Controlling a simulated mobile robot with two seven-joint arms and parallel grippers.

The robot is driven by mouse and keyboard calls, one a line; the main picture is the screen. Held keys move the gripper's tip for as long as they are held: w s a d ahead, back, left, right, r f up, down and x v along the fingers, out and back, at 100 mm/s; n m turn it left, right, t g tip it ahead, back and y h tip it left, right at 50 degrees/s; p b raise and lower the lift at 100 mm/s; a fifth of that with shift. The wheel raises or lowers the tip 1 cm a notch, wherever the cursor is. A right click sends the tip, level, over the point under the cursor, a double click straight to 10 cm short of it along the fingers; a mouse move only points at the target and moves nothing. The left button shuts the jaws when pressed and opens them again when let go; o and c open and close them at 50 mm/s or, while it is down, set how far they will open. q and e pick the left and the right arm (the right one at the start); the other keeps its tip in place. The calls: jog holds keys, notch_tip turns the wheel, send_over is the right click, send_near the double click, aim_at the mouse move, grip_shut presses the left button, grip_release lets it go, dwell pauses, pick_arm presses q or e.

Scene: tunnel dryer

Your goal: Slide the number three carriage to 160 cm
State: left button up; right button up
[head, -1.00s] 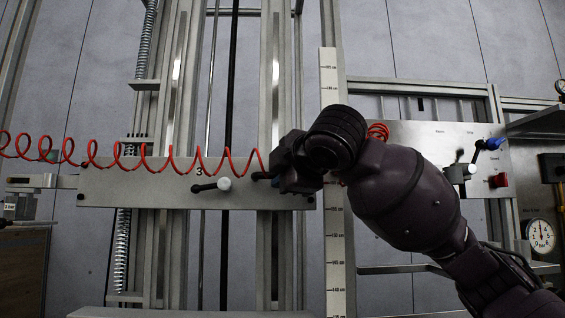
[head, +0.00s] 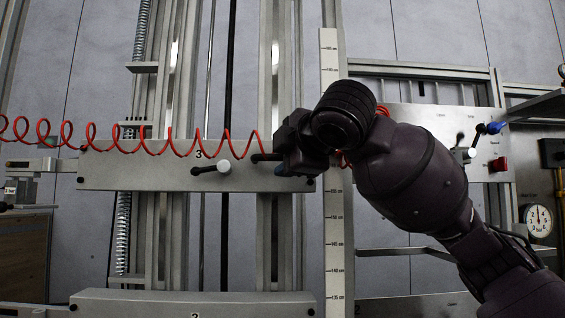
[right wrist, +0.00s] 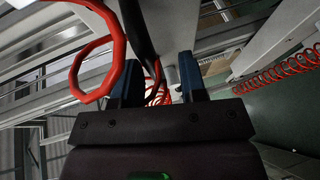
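The number three carriage (head: 120,173) is a wide grey plate marked "3" across the vertical rails in the head view. A black lever with a white knob (head: 224,166) sits on its front. My right gripper (head: 272,162) is at the plate's right part. In the right wrist view its two dark blue fingers (right wrist: 157,78) stand apart, with a dark bar or hose and red coil seen between them; I see no closed grip. The upright ruler (head: 335,230) stands right of the plate; my arm hides its middle part. My left gripper is not in view.
A red coiled hose (head: 90,135) runs across the carriage's top. Another plate, marked "2" (head: 150,302), lies below. At right are a panel with a blue-handled valve (head: 496,128), a red knob (head: 499,164) and a round gauge (head: 538,220).

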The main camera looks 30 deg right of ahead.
jog(key=v, duration=0.9)
dwell(0.4)
